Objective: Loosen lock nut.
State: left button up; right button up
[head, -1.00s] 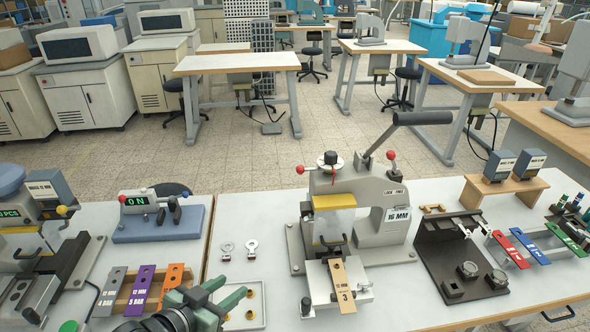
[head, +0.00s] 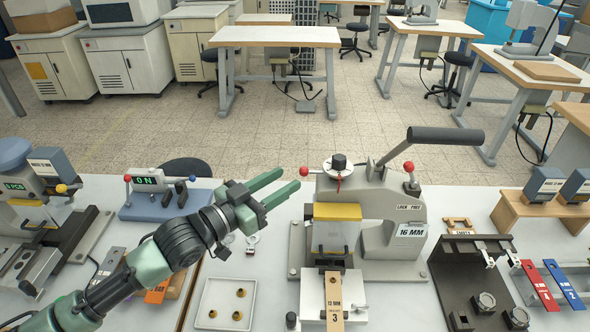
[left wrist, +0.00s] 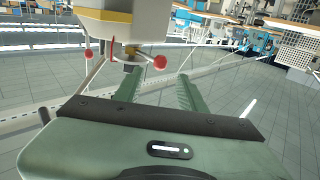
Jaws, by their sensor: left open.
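The press (head: 385,215) stands on the table and carries a round dial (head: 325,167) with a black knob (head: 339,160) on top. A small lever with a red ball (head: 304,171) sticks out left at the dial's level; I take this to be the lock nut's handle. My left gripper (head: 291,177) is open and empty, its green fingers pointing right toward that ball, just left of it. In the left wrist view a red ball (left wrist: 160,62) shows between and beyond the fingertips (left wrist: 158,74), with no visible contact. My right gripper is not in view.
A long black press handle (head: 445,135) rises at the right. A wooden tag (head: 334,300) lies on the press bed. A white tray (head: 208,314) with brass pieces lies below my left arm. A black fixture (head: 450,280) stands right of the press.

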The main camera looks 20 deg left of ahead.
aim_at(301, 170)
pick_arm(q)
jog(key=x, duration=0.3)
jog(key=shift+w+d+p, duration=0.15)
jog(key=shift+w+p, duration=0.1)
jog(key=shift+p, duration=0.05)
jog(key=shift+w+d+f, duration=0.1)
jog(key=shift+w+d, duration=0.1)
jog(key=shift+w, duration=0.2)
grip_shut()
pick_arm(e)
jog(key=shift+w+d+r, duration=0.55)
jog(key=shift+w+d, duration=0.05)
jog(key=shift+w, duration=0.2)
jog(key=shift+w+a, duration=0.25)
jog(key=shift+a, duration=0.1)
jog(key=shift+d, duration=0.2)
